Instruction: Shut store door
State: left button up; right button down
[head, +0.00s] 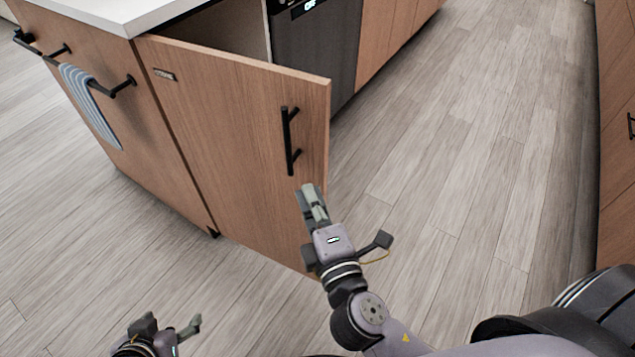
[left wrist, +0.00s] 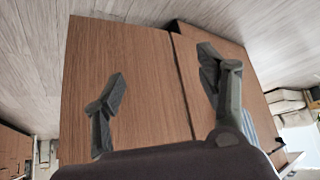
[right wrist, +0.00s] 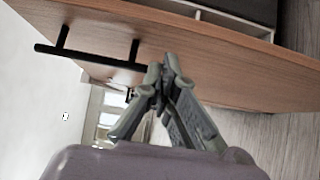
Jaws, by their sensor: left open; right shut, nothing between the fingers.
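The wooden cabinet door (head: 225,115) stands open, swung out from the island, with its black bar handle (head: 289,140) near its free edge. A small label is at its upper hinge side. My right gripper (head: 309,190) is shut and empty, in front of the door's face just below the handle. In the right wrist view the shut fingertips (right wrist: 163,68) are near the door's edge and the handle (right wrist: 88,53); I cannot tell if they touch the door. My left gripper (head: 168,325) is open and empty, low at the bottom left, facing the door (left wrist: 140,85) in the left wrist view.
The cabinet opening (head: 228,35) shows behind the door, beside a dark dishwasher (head: 318,45). A striped towel (head: 90,105) hangs on a handle at the island's end. The white countertop (head: 115,12) is above. Open wooden floor (head: 455,150) lies to the right, up to another cabinet row (head: 615,150).

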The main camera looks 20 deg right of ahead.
pick_arm(q)
jog(key=shift+s+a+f, duration=0.1)
jog(key=shift+s+f, duration=0.05)
jog(key=shift+s, duration=0.25)
pick_arm(e)
jog(key=shift+w+d, duration=0.9)
jog(key=shift+d, duration=0.05)
